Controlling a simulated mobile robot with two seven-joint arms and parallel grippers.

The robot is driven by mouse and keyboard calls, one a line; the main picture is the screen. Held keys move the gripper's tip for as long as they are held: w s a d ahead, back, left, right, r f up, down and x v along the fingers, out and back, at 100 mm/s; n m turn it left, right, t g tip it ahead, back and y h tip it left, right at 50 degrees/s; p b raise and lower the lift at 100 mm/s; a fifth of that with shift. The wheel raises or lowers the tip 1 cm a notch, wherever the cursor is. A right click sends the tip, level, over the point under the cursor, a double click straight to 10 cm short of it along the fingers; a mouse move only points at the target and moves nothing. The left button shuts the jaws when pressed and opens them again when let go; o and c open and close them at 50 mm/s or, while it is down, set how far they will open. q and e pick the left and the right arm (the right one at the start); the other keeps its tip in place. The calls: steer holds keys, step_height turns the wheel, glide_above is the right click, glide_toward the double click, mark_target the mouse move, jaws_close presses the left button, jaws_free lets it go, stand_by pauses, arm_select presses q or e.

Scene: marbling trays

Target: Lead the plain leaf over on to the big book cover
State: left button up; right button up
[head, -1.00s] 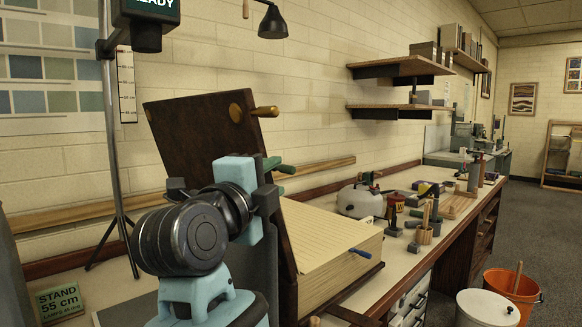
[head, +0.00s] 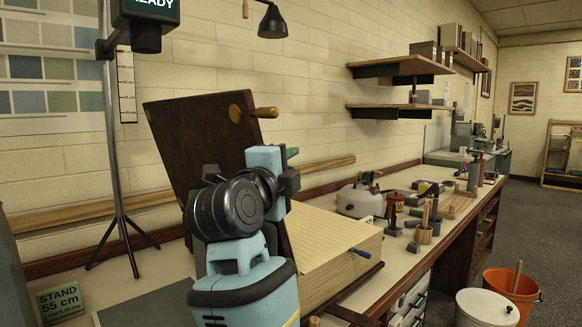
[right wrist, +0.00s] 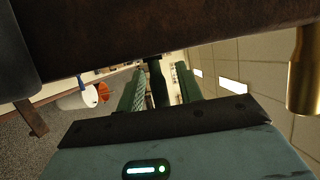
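The big book stands on the bench with its dark brown cover (head: 200,140) raised and leaning back; a brass-coloured knob (head: 265,113) sticks out near its top. The cream, lined top leaf (head: 325,240) lies on the thick page block, with a blue peg (head: 360,253) at its right edge. I cannot tell whether this is the plain leaf. My right gripper (head: 292,153) is in front of the cover, above the block's left side. In the right wrist view its green fingers (right wrist: 160,88) are apart, with a dark post (right wrist: 157,82) between them. My left gripper is out of view.
A white kettle-like pot (head: 355,200) and several tools stand farther along the bench. An orange bucket (head: 512,292) and a white bin (head: 487,308) are on the floor at the right.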

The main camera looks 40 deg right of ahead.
steer(key=shift+w+d, duration=0.1)
steer(key=shift+d, duration=0.1)
steer(key=shift+c, duration=0.2)
jaws_close()
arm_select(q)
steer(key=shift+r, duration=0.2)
arm_select(e)
steer(key=shift+r, duration=0.1)
